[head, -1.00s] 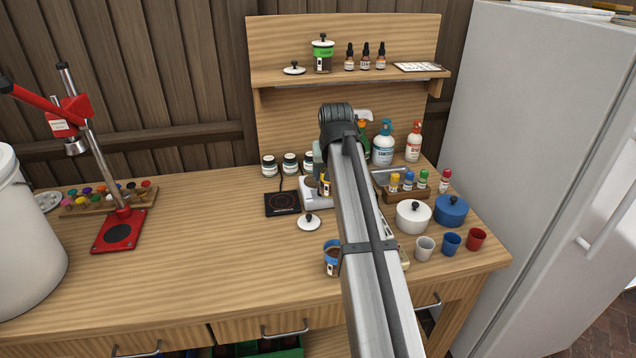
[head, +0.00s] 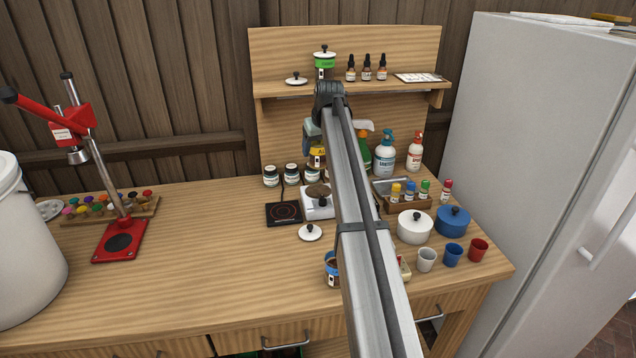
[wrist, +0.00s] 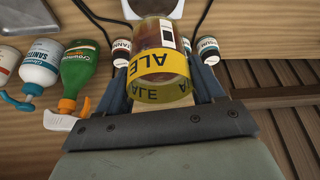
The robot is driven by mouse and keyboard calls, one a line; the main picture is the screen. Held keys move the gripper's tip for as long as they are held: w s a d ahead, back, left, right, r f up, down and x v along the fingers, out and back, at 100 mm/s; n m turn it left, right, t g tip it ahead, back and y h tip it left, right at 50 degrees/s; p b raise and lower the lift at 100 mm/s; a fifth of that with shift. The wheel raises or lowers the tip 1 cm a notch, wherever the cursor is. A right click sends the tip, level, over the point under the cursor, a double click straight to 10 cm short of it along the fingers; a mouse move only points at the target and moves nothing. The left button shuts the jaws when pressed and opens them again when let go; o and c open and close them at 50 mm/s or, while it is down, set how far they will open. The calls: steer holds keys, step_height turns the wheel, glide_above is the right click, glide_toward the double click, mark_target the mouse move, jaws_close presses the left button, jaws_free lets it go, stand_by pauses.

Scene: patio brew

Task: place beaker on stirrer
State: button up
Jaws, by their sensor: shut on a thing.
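The beaker is a clear vessel with a yellow band marked ALE and brown contents. It sits between my gripper's fingers (wrist: 163,72) in the wrist view, with its yellow band (wrist: 160,75) toward the camera. In the head view my gripper (head: 316,148) is shut on the beaker (head: 318,160), partly hidden by my arm. The beaker is held in the air above the stirrer (head: 314,210), a white box with a round brownish top, half covered by my arm. I cannot tell the exact gap between them.
A black hot plate (head: 284,213) lies left of the stirrer, with a white lid (head: 310,232) in front. Small dark jars (head: 271,176) stand behind. A bottle rack (head: 405,203), pots and cups crowd the right. The bench's left middle is clear.

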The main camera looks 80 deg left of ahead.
mark_target(322, 155)
steer(key=shift+f, duration=4.6)
steer(key=shift+f, duration=0.15)
steer(key=o, duration=1.2)
steer(key=v, duration=1.2)
